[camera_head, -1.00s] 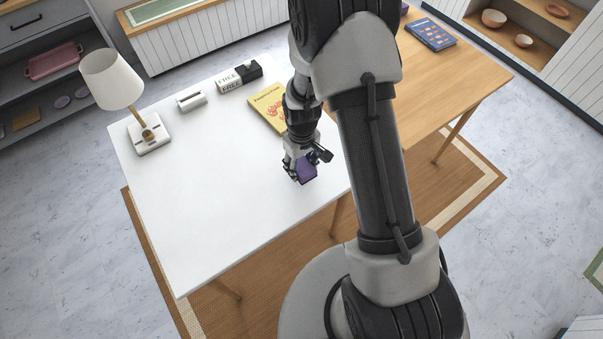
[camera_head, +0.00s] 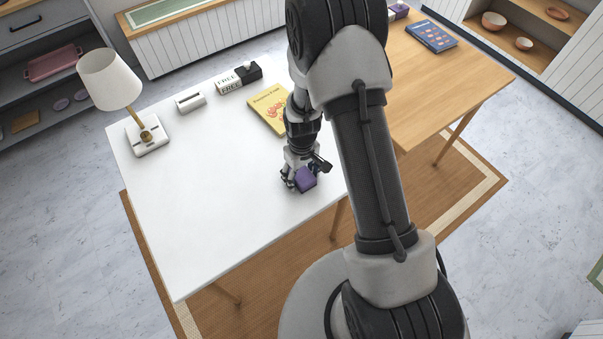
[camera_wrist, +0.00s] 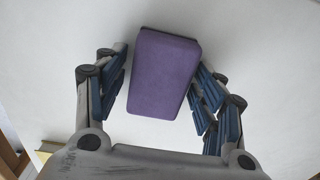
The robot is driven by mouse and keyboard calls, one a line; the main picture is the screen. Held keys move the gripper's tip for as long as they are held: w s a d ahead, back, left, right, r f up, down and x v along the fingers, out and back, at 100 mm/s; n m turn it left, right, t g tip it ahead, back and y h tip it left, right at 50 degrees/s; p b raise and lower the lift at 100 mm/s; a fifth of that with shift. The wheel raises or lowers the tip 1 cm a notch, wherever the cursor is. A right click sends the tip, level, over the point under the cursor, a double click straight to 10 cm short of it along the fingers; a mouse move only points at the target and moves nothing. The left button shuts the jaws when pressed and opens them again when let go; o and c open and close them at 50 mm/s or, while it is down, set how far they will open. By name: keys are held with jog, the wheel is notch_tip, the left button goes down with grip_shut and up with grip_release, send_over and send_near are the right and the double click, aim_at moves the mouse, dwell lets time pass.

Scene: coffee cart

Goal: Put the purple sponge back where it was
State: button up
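The purple sponge (camera_head: 306,179) is on the white table near its front edge, below my gripper (camera_head: 303,176). In the wrist view the sponge (camera_wrist: 163,72) lies between the two fingers of my gripper (camera_wrist: 160,95). A gap shows between the left finger and the sponge. The right finger is very close to or touching its lower right side. The fingers are spread open. The sponge appears to rest on the white surface and is turned slightly.
The white table (camera_head: 200,220) is clear to the left of my gripper. A yellow book (camera_head: 268,108), a FREE box (camera_head: 229,86), a small white holder (camera_head: 190,100) and a lamp (camera_head: 112,80) stand farther back. A wooden table (camera_head: 450,80) with a blue book (camera_head: 431,36) adjoins at right.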

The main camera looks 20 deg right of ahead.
dwell(0.3)
notch_tip(320, 180, up, 12)
jog(key=p, duration=0.5)
notch_tip(320, 180, up, 11)
jog(key=t, duration=0.1)
send_over(302, 174)
jog(key=s, duration=0.1)
jog(key=s+r+m+t, duration=0.1)
jog(key=s+r, duration=0.3)
jog(key=r, duration=0.4)
jog(key=s+r+m+t, duration=0.1)
jog(key=s+r, duration=0.4)
jog(key=s, duration=0.3)
jog(key=s+r+m+t, duration=0.1)
jog(key=s+r, duration=0.4)
jog(key=s, duration=0.3)
jog(key=shift+s+r+m+t, duration=0.2)
jog(key=shift+r+m+t, duration=0.1)
jog(key=shift+r, duration=0.1)
jog(key=shift+a, duration=0.1)
